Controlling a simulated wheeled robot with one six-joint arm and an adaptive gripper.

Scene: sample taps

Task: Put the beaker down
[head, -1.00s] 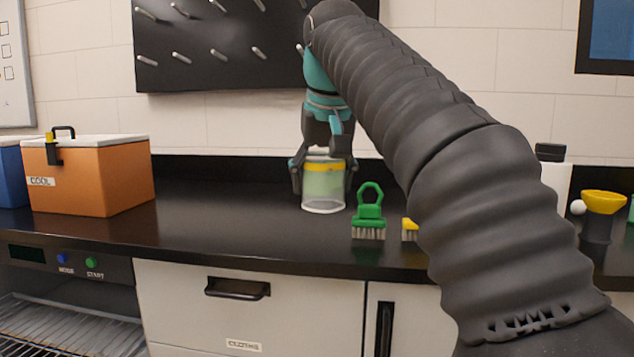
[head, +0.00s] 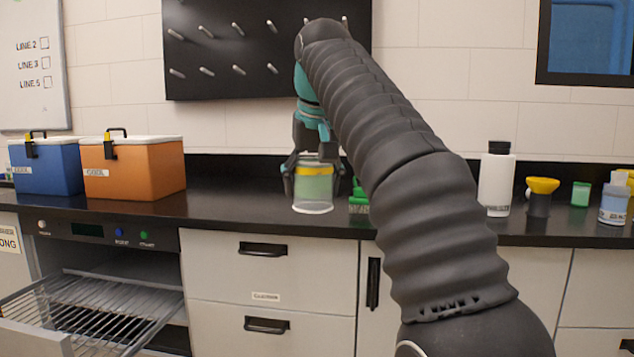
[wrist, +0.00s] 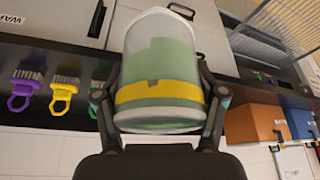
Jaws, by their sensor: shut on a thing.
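The beaker (head: 313,188) is clear with a yellow band near its top and pale green contents. My gripper (head: 313,170) is shut on it around the band, fingers on both sides. In the head view the beaker is upright at the black counter (head: 240,208); I cannot tell whether its base touches the top. In the wrist view the beaker (wrist: 163,60) fills the middle between my two fingers (wrist: 160,100).
Orange (head: 135,172) and blue (head: 45,168) coolers stand left. A wire rack (head: 95,305) sticks out below. Counter left of the beaker is clear.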

